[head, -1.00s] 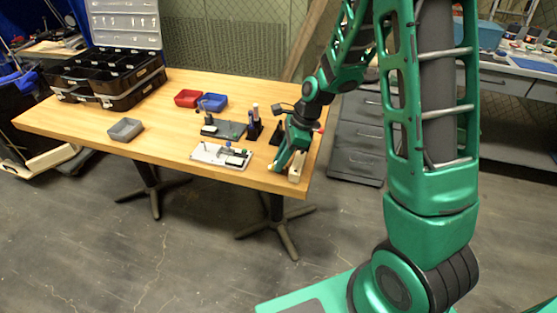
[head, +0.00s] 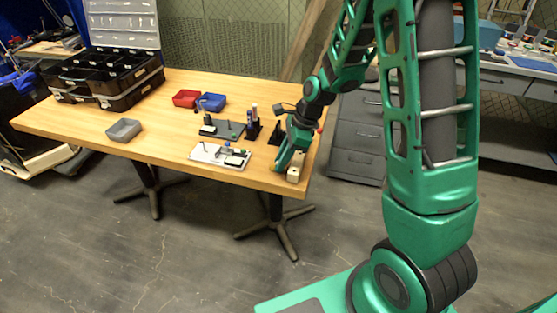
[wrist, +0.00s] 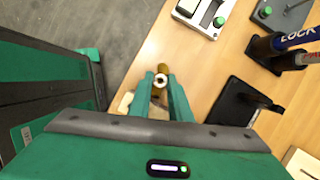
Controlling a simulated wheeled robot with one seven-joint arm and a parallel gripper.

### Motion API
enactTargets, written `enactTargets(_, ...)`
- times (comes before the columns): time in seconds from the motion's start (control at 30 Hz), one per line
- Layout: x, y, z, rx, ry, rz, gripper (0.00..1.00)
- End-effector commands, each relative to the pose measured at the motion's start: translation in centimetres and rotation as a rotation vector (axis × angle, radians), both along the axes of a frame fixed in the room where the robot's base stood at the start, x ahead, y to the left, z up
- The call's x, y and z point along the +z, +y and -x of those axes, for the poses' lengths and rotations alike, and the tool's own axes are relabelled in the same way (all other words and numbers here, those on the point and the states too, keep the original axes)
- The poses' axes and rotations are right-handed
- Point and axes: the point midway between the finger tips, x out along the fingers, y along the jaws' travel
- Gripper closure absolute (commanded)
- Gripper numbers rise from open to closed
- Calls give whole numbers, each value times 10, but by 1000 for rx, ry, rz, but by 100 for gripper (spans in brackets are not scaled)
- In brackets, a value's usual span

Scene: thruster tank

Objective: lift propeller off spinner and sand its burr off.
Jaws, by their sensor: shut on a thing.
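My gripper (wrist: 161,84) is shut on a small brass-coloured piece with a pale ring at its middle, which looks like the propeller (wrist: 162,69). The fingers hide much of it, and I cannot make out a burr. In the head view my gripper (head: 280,166) is low at the table's front right corner, beside a pale wooden block (head: 293,175). The block also shows under the fingers in the wrist view (wrist: 125,103). I cannot tell whether the propeller touches it. A white board with an upright pin (head: 205,153) lies left of my gripper.
Red (head: 186,98) and blue (head: 212,102) bins are farther back. A grey bin (head: 124,129) stands left, with clear tabletop (head: 165,130) between.

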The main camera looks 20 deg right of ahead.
Motion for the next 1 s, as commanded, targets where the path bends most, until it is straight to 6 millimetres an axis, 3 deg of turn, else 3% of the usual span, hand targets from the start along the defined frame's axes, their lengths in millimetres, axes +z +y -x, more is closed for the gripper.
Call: enactTargets(1.0,0,-6,2,0,-1,0,100)
